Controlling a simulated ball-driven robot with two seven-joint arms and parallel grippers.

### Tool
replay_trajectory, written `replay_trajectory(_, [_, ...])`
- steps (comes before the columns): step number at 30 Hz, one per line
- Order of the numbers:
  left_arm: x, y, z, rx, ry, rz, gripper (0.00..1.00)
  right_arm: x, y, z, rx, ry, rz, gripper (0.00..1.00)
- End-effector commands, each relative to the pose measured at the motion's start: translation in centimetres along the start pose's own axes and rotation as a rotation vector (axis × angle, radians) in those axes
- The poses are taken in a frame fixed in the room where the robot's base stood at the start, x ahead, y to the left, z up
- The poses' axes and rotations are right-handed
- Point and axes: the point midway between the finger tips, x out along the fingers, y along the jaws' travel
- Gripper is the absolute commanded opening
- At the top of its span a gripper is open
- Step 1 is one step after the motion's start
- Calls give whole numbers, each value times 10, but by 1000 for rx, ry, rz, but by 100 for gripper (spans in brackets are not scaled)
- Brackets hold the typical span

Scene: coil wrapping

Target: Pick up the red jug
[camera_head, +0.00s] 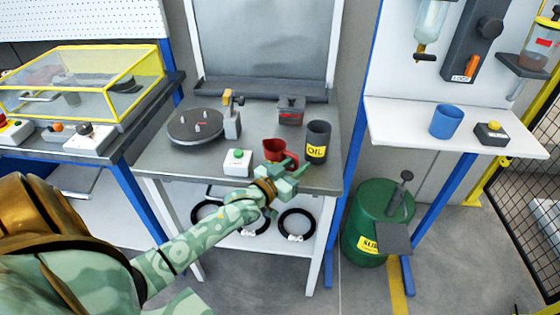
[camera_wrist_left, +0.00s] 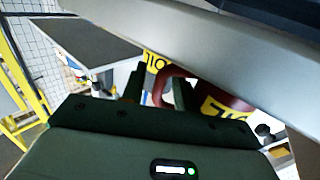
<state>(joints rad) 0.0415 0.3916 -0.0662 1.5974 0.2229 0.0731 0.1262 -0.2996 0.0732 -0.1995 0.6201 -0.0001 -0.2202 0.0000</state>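The red jug (camera_head: 274,149) stands upright on the dark grey table top (camera_head: 215,161), its handle on the right side. My left gripper (camera_head: 289,170) is at the table's front edge, just in front of the jug and its handle. In the left wrist view, the red handle (camera_wrist_left: 164,82) shows between the two fingers of the gripper (camera_wrist_left: 160,88), with a visible gap beside the left finger. The fingers look open. Part of the jug is hidden behind the right finger and a pale grey bar. My right gripper is not in view.
A dark oil can (camera_head: 318,139) stands close right of the jug. A white box with a green button (camera_head: 238,160) is to its left, near a round turntable (camera_head: 195,126). A red-and-grey box (camera_head: 290,110) is behind. A green drum (camera_head: 376,222) stands right of the table.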

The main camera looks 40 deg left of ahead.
Motion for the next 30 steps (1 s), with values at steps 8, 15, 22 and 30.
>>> replay_trajectory(8, [1, 0, 0, 0, -1, 0, 14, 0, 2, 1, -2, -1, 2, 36])
replay_trajectory(15, [1, 0, 0, 0, 0, 0, 0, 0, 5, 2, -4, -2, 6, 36])
replay_trajectory(22, [1, 0, -5, 0, 0, 0, 0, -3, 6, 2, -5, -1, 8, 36])
replay_trajectory(30, [-6, 7, -48, -3, 3, 2, 0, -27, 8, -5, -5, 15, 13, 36])
